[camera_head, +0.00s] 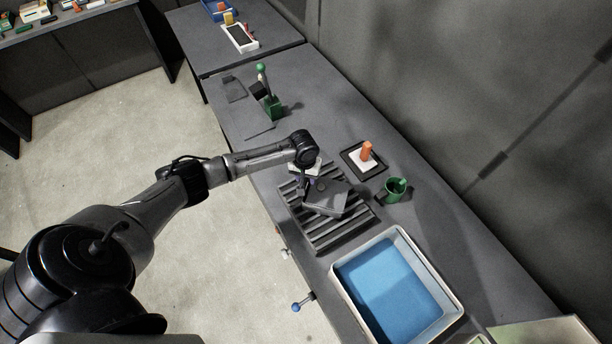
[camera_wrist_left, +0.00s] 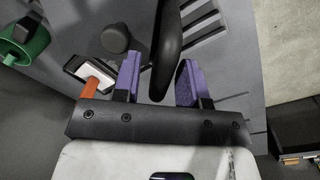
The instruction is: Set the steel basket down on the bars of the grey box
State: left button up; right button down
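The grey box (camera_head: 322,246) with slanted bars stands on the bench; its bars (camera_wrist_left: 205,25) also show in the wrist view. The steel basket (camera_head: 328,202), a small grey body, lies over the bars towards their back right side; it looks rested on them, though its underside is hidden. My left gripper (camera_head: 304,184) is above the basket's left side. In the wrist view, its purple fingers (camera_wrist_left: 158,78) stand apart on either side of a dark curved handle (camera_wrist_left: 168,42), with a visible gap. My right gripper is out of view.
A blue-floored tray (camera_head: 395,290) stands in front of the grey box. A green cup (camera_head: 396,189) and a dark tray with an orange-handled block (camera_head: 366,152) are to the right. A green stand (camera_head: 272,105) is farther back. A blue-ended lever (camera_head: 297,306) juts from the bench front.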

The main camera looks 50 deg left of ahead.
pick_arm(q)
jog(key=shift+o, duration=0.6)
jog(key=shift+f, duration=0.1)
